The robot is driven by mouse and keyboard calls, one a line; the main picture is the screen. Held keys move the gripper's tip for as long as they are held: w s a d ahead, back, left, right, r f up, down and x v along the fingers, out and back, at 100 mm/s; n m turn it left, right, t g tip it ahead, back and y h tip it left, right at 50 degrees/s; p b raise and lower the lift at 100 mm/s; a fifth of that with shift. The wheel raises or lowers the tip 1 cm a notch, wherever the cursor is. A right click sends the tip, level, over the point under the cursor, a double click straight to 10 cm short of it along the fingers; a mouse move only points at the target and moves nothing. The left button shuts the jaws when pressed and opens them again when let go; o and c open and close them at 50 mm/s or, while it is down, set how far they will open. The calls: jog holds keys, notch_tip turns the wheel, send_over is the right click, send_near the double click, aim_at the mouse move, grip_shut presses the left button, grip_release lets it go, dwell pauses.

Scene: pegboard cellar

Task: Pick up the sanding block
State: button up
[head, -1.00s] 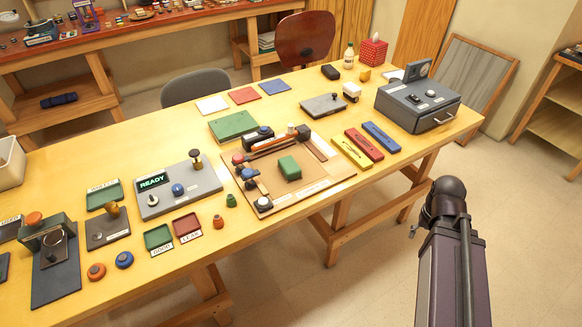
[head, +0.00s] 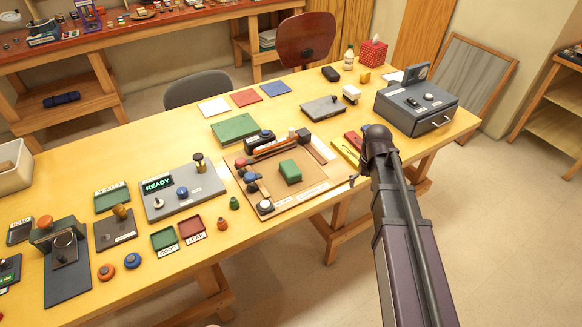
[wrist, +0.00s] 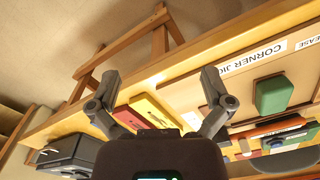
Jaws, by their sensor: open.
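A green block (head: 289,171) lies on the brown corner jig board (head: 310,187) in the middle of the workbench; no readable label says whether it is the sanding block. It also shows at the right of the wrist view (wrist: 274,96). My gripper (wrist: 160,76) is open, with nothing between its fingers. It is near the bench's front edge, to the right of the jig board and apart from the green block. In the head view my arm hides most of the gripper.
Yellow (head: 345,151) and red (head: 354,139) bars lie right of the jig, partly covered by my arm. A grey drawer box (head: 418,104) stands farther right. A grey READY panel (head: 182,192) and small trays are left. Bench space in front of the green tray is narrow.

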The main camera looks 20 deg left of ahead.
jog(key=w+a+r+n+p, duration=0.1)
jog(key=w+a+r, duration=0.1)
jog(key=a, duration=0.6)
jog(key=w+a+r+n+p, duration=0.2)
jog(key=w+a, duration=0.1)
jog(key=a, duration=0.4)
jog(key=r+n+p, duration=0.1)
jog(key=n+p, duration=0.1)
send_over(290, 167)
jog(key=shift+s+r, duration=0.2)
jog(key=shift+s, duration=0.2)
jog(key=shift+f+b, duration=0.1)
jog(key=shift+b, duration=0.2)
notch_tip(290, 167, down, 8)
jog(key=b, duration=0.8)
jog(key=shift+f, duration=0.2)
jog(key=shift+f+b, duration=0.15)
jog(key=shift+b, duration=0.2)
jog(key=f+b, duration=0.2)
jog(key=shift+w+f+b, duration=0.3)
jog(key=shift+f+b, duration=1.15)
jog(key=shift+f, duration=0.05)
